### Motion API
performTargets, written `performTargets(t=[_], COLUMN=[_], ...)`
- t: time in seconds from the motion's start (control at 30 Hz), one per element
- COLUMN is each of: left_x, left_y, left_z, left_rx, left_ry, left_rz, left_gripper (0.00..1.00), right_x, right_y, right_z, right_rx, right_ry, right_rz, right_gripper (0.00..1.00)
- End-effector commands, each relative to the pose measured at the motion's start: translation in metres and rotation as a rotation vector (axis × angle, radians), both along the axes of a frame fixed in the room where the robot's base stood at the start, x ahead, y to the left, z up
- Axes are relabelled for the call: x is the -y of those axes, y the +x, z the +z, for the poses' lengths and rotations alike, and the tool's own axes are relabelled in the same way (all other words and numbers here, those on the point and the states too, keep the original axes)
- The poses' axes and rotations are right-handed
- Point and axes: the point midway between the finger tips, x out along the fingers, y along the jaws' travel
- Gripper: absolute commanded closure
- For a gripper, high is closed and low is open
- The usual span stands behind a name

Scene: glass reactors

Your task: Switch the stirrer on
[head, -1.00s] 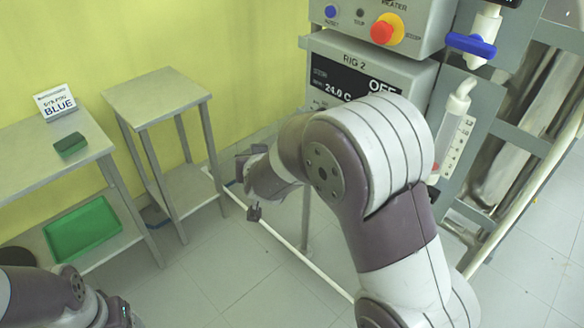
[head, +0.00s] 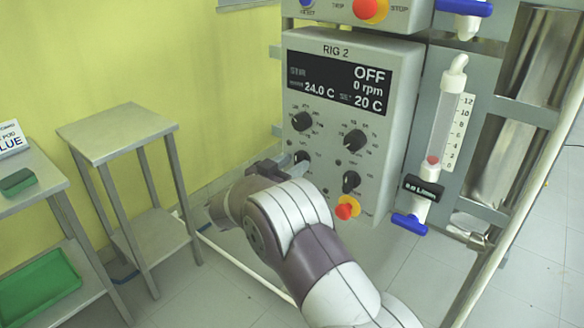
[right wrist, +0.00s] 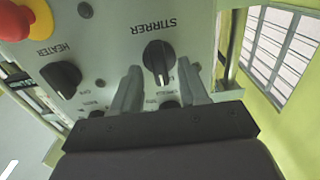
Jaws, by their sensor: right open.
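The RIG 2 control panel (head: 330,210) has a dark display (head: 340,82) reading OFF, 0 rpm, 24.0 C and 20 C. In the right wrist view, the black stirrer knob (right wrist: 158,57) lies under an upside-down STIRRER label. It is the lower left knob (head: 302,158) in the head view. My right gripper (right wrist: 160,66) is open in front of the panel, its fingertips on either side of the stirrer knob in the picture. I cannot tell whether they touch it. In the head view the right gripper (head: 281,165) is partly hidden by my arm. My left gripper is out of view.
The heater knob (right wrist: 62,75) and a red-and-yellow button (head: 345,208) are close by on the panel. A flow tube (head: 447,125) with blue valves stands to the right. A small table (head: 115,130) and a green tray (head: 35,285) are at the left.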

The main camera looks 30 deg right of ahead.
Motion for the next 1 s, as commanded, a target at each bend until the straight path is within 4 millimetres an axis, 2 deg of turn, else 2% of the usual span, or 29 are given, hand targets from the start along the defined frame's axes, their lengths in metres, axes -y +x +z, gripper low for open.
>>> performTargets(t=[0.3,0.37,0.43,0.47,0.77,1.0], left_x=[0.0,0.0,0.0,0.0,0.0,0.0], left_y=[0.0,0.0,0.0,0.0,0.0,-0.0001], left_z=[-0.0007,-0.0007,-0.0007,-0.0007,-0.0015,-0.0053], left_rx=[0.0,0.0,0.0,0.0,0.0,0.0], left_ry=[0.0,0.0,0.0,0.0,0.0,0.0], left_rz=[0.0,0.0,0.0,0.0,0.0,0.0], left_gripper=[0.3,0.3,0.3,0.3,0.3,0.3], right_x=[0.0051,0.005,0.0049,0.0049,0.0049,0.005], right_y=[0.0023,0.0023,0.0022,0.0022,0.0021,0.0014], right_z=[0.0002,0.0002,0.0002,0.0002,-0.0001,-0.0009], right_rx=[0.0,0.0,0.0,0.0,0.018,0.121], right_ry=[-0.001,-0.001,-0.001,-0.001,0.007,0.05], right_rz=[0.002,0.002,0.002,0.001,0.002,0.001], right_gripper=[0.56,0.73,0.95,1.0,1.0,1.0])
